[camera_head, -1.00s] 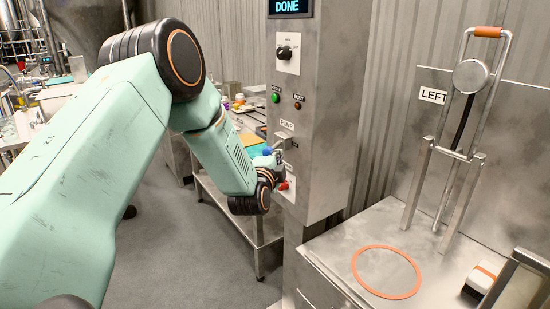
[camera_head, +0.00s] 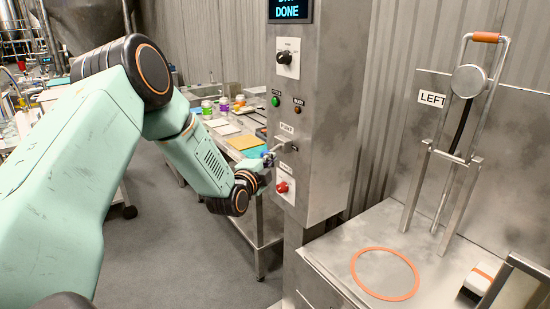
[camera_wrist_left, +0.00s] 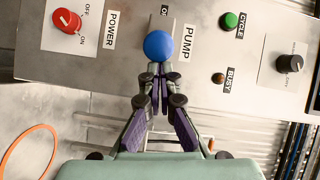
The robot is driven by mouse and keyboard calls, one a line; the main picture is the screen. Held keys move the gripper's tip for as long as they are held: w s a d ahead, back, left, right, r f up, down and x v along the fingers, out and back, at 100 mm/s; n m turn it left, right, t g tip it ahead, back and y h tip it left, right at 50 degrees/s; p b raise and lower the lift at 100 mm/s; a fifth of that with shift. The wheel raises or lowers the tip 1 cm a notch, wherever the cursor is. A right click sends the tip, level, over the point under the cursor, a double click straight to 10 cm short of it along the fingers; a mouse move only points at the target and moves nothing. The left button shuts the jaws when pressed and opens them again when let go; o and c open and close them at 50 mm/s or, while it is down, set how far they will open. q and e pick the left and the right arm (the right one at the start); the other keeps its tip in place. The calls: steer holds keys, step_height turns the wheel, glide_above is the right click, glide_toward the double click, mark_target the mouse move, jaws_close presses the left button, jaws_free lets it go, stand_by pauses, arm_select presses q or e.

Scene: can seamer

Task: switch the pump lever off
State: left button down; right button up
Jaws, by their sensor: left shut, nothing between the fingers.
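The pump lever has a round blue knob (camera_wrist_left: 158,45), which stands out from the panel beside the PUMP label in the left wrist view. In the head view the lever (camera_head: 277,149) shows below the PUMP sign, its knob partly hidden by my gripper. My left gripper (camera_wrist_left: 155,80) is shut and empty, its fingertips just short of the blue knob in the wrist picture. I cannot tell whether they touch it. In the head view the left gripper (camera_head: 265,168) is small and close to the panel. The lever's setting cannot be read. My right gripper is not in view.
The red POWER knob (camera_head: 282,187) sits below the lever on the steel column (camera_head: 320,100). A green CYCLE button (camera_head: 276,101) and a black selector (camera_head: 285,57) are above. A side table (camera_head: 215,130) with items stands behind my arm. Grey floor is open below.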

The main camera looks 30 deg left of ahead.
arm_select(q)
steer(key=a+m+h+p, duration=0.1)
steer(key=a+h+p, duration=0.1)
steer(key=a, duration=0.4)
steer(key=shift+a+m+p, duration=0.3)
steer(key=shift+p, duration=0.3)
steer(key=shift+d, duration=0.1)
